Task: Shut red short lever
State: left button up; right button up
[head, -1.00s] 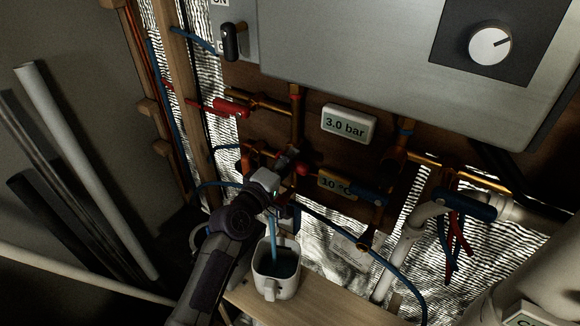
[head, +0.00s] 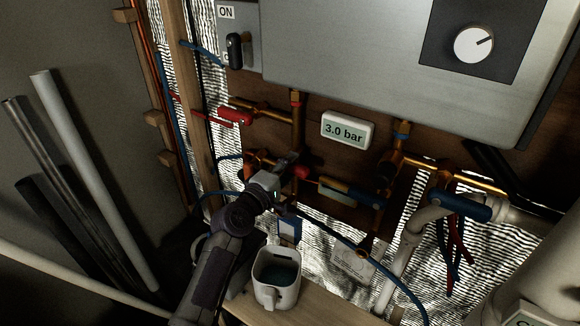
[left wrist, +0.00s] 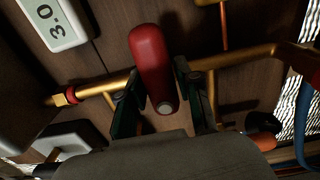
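The red short lever (head: 302,172) is at the lower middle of the pipework in the head view, partly hidden by my left gripper (head: 287,163). In the left wrist view the red lever (left wrist: 152,60) is a rounded red handle with a pale round end. My left gripper's two dark fingers (left wrist: 160,92) stand on either side of it, close against its sides, and appear shut on it. No water stream shows above the white mug (head: 276,290), which holds dark bluish liquid. My right gripper is not in view.
A longer red lever (head: 235,116) sits on the upper left pipe. Blue levers (head: 462,204) are at the right. A 3.0 bar gauge (head: 346,130) hangs under the grey heater (head: 350,50). The mug stands on a wooden shelf (head: 325,308). Copper pipes closely surround my gripper.

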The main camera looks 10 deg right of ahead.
pick_arm(q)
jog(key=shift+o, duration=1.3)
jog(key=shift+s+a, duration=0.25)
jog(key=v, duration=1.1)
jog(key=shift+a, duration=0.1)
